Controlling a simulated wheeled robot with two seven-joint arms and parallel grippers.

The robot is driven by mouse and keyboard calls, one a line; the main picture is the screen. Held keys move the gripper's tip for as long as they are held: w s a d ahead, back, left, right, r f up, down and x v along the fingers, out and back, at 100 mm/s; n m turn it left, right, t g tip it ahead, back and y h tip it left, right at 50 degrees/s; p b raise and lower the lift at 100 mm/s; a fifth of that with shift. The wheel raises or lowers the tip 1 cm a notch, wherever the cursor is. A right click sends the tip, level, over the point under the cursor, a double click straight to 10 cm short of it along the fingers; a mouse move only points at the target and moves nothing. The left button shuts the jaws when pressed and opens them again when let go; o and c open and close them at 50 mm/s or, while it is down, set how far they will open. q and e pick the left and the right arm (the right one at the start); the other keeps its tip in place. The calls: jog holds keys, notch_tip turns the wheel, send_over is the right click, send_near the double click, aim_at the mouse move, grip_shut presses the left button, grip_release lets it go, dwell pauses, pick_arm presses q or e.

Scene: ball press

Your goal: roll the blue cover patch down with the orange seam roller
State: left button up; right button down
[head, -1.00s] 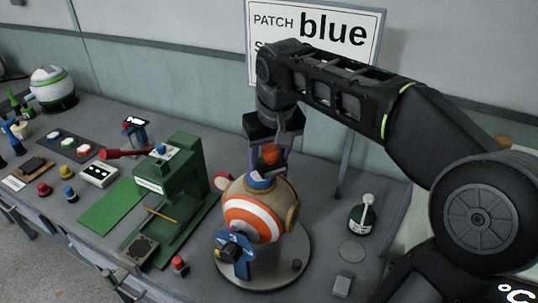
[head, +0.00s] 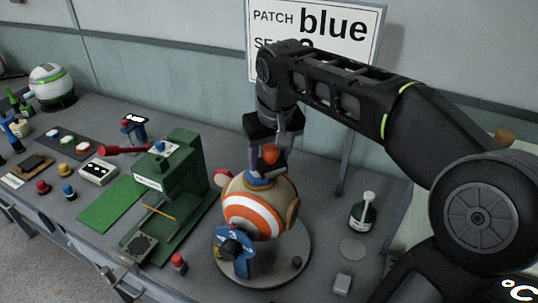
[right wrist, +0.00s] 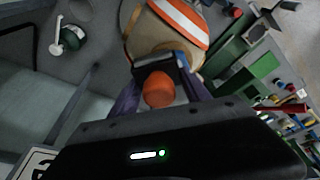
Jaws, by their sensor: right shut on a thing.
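A ball with orange and white stripes (head: 252,216) sits on a round grey turntable (head: 295,248). The blue cover patch (head: 259,182) lies on top of the ball, partly hidden by my gripper. My right gripper (head: 268,163) is at the top of the ball, shut on the orange seam roller (head: 270,154), whose orange part shows between the fingers. In the right wrist view the orange roller (right wrist: 159,90) sits between my fingers in front of the ball (right wrist: 150,35). I cannot tell whether the roller touches the patch. My left gripper is not in view.
A blue clamp-like part (head: 236,246) stands at the ball's front. A green press (head: 170,185) is to its left. A dark green bottle with a white top (head: 362,213) and a small grey block (head: 342,284) are to the right. A sign reading "PATCH blue" (head: 345,20) stands behind.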

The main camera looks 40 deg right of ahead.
jog(key=shift+f+b, duration=0.35)
jog(key=shift+f, duration=0.1)
jog(key=shift+w, duration=0.1)
jog(key=shift+w+a+r+p, duration=0.1)
jog(key=shift+w+a+p, duration=0.3)
jog(key=shift+w, duration=0.4)
jog(key=shift+w+a, duration=0.25)
jog(key=shift+w, duration=0.2)
jog(key=shift+w+a+f+p, duration=0.15)
jog(key=shift+w+a+p, duration=0.15)
jog(key=shift+w, duration=0.3)
jog(key=shift+w+a+f+p, duration=0.15)
jog(key=shift+w+a, duration=0.25)
jog(key=shift+w, duration=0.2)
jog(key=shift+s+d+r+b, duration=0.15)
jog(key=shift+s+d, duration=0.2)
jog(key=shift+s, duration=0.3)
jog(key=shift+s+d+r+b, duration=0.15)
jog(key=shift+s+d, duration=0.2)
jog(key=shift+s, duration=0.25)
